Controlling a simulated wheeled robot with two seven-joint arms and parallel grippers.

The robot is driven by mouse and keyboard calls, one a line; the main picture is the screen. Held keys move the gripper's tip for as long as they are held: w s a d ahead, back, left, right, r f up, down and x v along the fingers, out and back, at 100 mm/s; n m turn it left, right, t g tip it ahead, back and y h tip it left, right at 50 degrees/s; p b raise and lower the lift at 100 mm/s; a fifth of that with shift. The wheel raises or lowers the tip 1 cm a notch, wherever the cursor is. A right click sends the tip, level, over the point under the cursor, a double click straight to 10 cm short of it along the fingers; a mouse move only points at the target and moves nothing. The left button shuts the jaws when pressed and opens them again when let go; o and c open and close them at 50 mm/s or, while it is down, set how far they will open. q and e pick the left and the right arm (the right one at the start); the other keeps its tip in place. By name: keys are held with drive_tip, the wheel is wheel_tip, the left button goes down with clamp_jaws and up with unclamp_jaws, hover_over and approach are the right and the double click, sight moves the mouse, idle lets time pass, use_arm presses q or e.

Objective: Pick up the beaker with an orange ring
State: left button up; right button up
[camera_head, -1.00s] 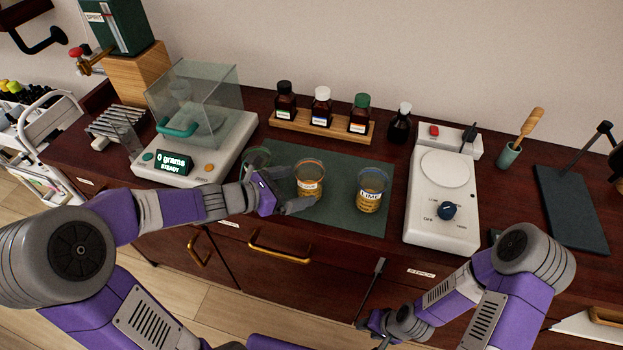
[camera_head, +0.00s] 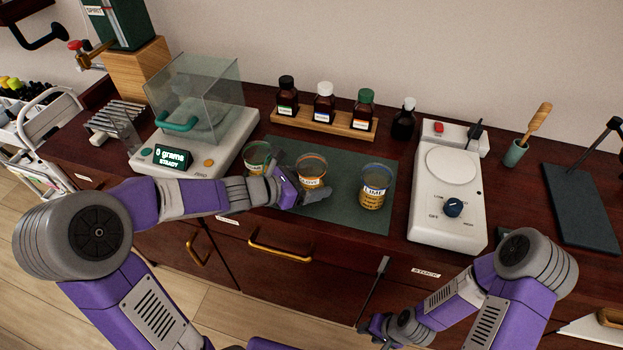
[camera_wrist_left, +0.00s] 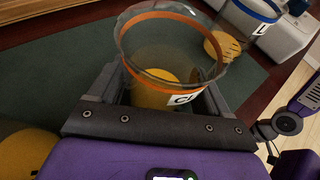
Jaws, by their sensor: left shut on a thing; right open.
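The beaker with an orange ring (camera_head: 311,170) stands on the dark green mat (camera_head: 338,215), in the middle of three beakers. It is glass with yellow-orange contents and a white label. It shows large in the left wrist view (camera_wrist_left: 170,50), upright between the fingers. My left gripper (camera_head: 298,190) is shut on this beaker, with a finger on each side of it. The label is partly hidden by the gripper. A green-ringed beaker (camera_head: 257,156) stands to its left, and a blue-ringed beaker (camera_head: 375,185) labelled LIME stands to its right. My right gripper (camera_head: 373,325) is open, low in front of the drawers.
A balance (camera_head: 192,150) with a glass cover stands at left. A wooden rack (camera_head: 325,121) with several bottles is behind the mat, and a dark bottle (camera_head: 403,120) stands beside it. A white hotplate (camera_head: 446,195) is at right. The mat's front right is clear.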

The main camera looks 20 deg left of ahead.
use_arm(q)
drive_tip(key=c, duration=0.4)
drive_tip(key=shift+o, duration=0.2)
drive_tip(key=shift+r, duration=0.1)
